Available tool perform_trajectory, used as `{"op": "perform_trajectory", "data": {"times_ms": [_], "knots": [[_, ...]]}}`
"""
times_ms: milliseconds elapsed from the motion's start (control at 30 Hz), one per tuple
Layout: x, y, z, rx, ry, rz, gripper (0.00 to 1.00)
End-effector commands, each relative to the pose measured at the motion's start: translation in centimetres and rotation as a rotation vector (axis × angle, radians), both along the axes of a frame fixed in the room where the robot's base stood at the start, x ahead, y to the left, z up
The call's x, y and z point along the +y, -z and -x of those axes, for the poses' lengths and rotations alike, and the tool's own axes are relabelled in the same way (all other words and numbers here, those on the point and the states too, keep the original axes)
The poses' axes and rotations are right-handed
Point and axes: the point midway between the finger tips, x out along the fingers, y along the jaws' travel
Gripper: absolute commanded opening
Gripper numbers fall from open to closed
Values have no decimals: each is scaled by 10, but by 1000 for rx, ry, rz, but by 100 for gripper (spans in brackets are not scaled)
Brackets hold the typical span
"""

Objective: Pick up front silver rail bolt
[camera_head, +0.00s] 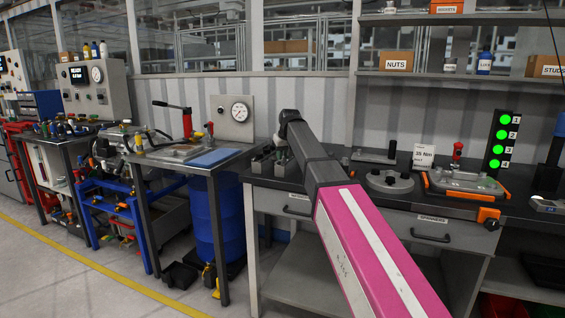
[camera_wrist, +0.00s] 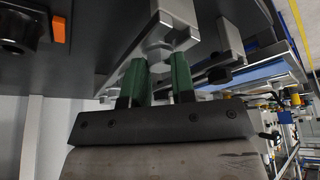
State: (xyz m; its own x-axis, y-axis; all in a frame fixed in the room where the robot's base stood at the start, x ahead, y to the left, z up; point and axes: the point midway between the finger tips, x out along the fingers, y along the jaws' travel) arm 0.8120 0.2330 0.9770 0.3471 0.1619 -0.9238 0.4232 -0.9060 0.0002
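My gripper (camera_wrist: 157,66) shows in the wrist view with two green fingers apart, their tips pointing up the picture. A silver bolt (camera_wrist: 159,52) with a blocky head lies at the fingertips, partly between them. I cannot tell whether either finger touches it. Silver-grey rail parts (camera_wrist: 216,32) run beside and beyond it on the dark bench top. In the head view my arm reaches to the bench's left end, where grey blocks (camera_head: 263,164) stand. The arm hides the gripper and the bolt there.
A round grey fixture (camera_head: 390,181) and an orange-edged tray (camera_head: 466,184) stand farther right on the bench. A shelf with a NUTS box (camera_head: 396,62) hangs above.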

Motion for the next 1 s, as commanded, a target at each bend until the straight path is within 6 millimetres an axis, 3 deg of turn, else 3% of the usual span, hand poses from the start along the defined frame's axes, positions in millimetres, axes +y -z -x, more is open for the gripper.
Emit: {"op": "perform_trajectory", "data": {"times_ms": [433, 700, 1000], "knots": [[0, -8, 0, 0, 0, 0, 0], [0, -45, -1, -1, 0, 0, 0], [35, -78, 54, -2, -3, -1, 0]]}}
